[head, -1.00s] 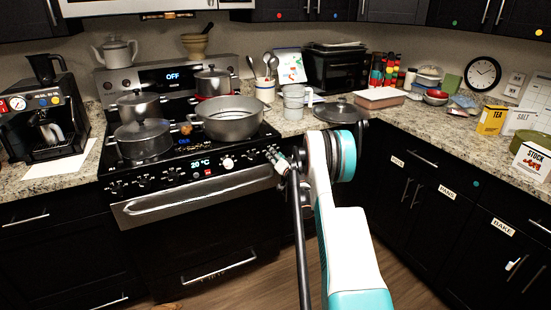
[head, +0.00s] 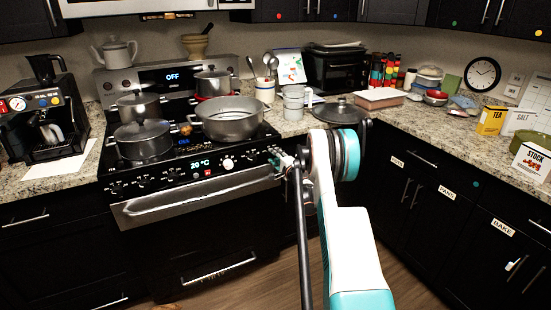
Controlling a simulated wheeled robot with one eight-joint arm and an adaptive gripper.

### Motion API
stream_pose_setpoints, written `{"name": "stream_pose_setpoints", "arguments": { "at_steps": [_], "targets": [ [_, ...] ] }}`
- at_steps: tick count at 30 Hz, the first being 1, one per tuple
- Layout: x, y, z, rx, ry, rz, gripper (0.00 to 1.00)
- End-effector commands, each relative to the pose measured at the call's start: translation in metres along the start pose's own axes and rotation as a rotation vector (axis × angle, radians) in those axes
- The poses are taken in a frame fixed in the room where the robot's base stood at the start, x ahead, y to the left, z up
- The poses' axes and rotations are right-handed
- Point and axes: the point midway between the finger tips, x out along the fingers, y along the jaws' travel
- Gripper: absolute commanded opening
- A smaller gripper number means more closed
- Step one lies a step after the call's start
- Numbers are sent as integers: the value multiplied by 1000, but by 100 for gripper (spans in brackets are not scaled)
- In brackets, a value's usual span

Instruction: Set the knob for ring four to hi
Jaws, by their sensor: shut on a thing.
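The stove (head: 190,212) has a black front panel with a row of small knobs (head: 145,183) at the left, a lit display reading 20 °C and a larger pale knob (head: 228,164). More knobs sit at the panel's right end. My gripper (head: 279,161) is at that right end, shut on a knob there. The gripper and my arm hide most of that knob, so its setting and label cannot be read. Which ring it serves cannot be told.
Several pots stand on the cooktop, including a wide open pot (head: 231,118) and a lidded pot (head: 143,140) near the front edge. The oven handle (head: 200,196) sticks out below the panel. A lid (head: 339,112) lies on the right counter.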

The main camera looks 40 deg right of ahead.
Motion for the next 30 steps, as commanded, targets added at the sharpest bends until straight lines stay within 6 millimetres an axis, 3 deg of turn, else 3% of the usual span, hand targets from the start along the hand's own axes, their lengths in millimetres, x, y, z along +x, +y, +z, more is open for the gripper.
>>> {"name": "stream_pose_setpoints", "arguments": {
  "at_steps": [18,30],
  "targets": [
    [0,0,-3,575,-37,8,8],
    [0,0,-3,831,-54,11,8]
  ]
}}
